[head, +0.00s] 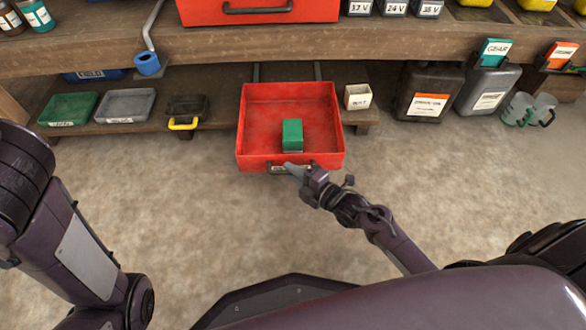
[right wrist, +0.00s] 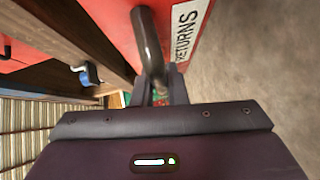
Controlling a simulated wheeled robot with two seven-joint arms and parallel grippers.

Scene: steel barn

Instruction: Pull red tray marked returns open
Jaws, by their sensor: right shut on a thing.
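The red tray (head: 258,115) is pulled out from under the wooden bench in the head view, on two dark rails, with its inside showing. A green box (head: 292,135) stands inside it near the front. My right gripper (head: 291,169) is at the tray's front and is shut on its dark handle. In the right wrist view the handle (right wrist: 147,45) runs down between the fingers (right wrist: 160,92).
Green (head: 68,109) and grey (head: 125,105) trays and a dark tray with a yellow handle (head: 185,122) sit on the low shelf to the left. A small white box (head: 357,97) and dark canisters (head: 425,92) stand to the right. The floor (head: 190,210) in front is clear.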

